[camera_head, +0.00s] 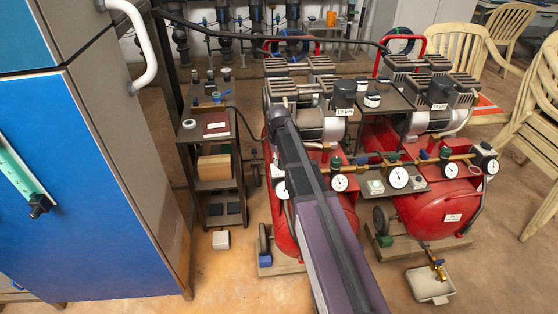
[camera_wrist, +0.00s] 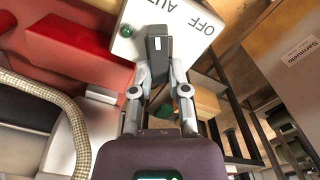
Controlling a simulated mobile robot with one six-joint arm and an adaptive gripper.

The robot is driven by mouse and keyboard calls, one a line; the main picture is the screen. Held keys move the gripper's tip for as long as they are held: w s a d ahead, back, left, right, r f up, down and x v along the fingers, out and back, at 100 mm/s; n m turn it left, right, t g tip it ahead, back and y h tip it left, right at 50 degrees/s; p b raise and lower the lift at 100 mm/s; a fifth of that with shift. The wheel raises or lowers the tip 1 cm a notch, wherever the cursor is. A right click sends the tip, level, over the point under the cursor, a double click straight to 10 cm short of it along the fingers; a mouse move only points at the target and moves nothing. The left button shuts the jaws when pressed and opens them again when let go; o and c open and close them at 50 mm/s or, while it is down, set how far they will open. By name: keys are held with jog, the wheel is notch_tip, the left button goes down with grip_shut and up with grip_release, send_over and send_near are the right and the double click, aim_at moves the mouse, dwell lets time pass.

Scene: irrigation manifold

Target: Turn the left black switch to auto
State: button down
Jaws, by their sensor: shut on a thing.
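In the wrist view, the black switch (camera_wrist: 158,46) stands out from a white panel (camera_wrist: 190,45) printed with OFF and AUTO. The lettering appears turned nearly upside down, and a small white mark shows on the switch. My gripper (camera_wrist: 160,78) has its two grey fingers on either side of the switch, closed on it. I cannot tell clearly which label the switch points to. A green lamp (camera_wrist: 127,31) sits on the panel beside the switch. In the head view my arm reaches to the left red compressor (camera_head: 341,215) and hides the switch and panel.
The right red compressor (camera_head: 440,205) stands beside the left one, with brass fittings and gauges (camera_head: 398,177) in front. A dark shelf rack (camera_head: 218,190) stands left of my arm, near a blue cabinet (camera_head: 90,190). A hose (camera_wrist: 75,120) runs close by in the wrist view.

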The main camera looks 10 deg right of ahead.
jog(key=shift+s, duration=0.1)
jog(key=c, duration=0.6)
grip_release()
jog(key=shift+m, duration=0.4)
jog(key=m, duration=0.4)
jog(key=shift+w+d+m, duration=0.2)
jog(key=shift+d+m, duration=0.15)
jog(key=shift+m, duration=0.05)
jog(key=m, duration=0.6)
jog(key=shift+s+d, duration=0.15)
jog(key=shift+d, duration=0.2)
notch_tip(320, 180, up, 14)
jog(key=p, duration=1.4)
jog(key=s+r+n+p, duration=0.1)
jog(key=s+r+p, duration=0.3)
jog(key=s, duration=0.2)
jog(key=s+a+r+n+p, duration=0.1)
jog(key=s+r+n+p, duration=0.1)
jog(key=s+r+p, duration=0.3)
jog(key=s+a+r+n+p, duration=0.1)
jog(key=s+r+n+p, duration=0.1)
jog(key=s+r+p, duration=0.2)
jog(key=shift+s+a+r, duration=0.1)
jog(key=shift+s+r, duration=0.05)
jog(key=shift+s, duration=1.15)
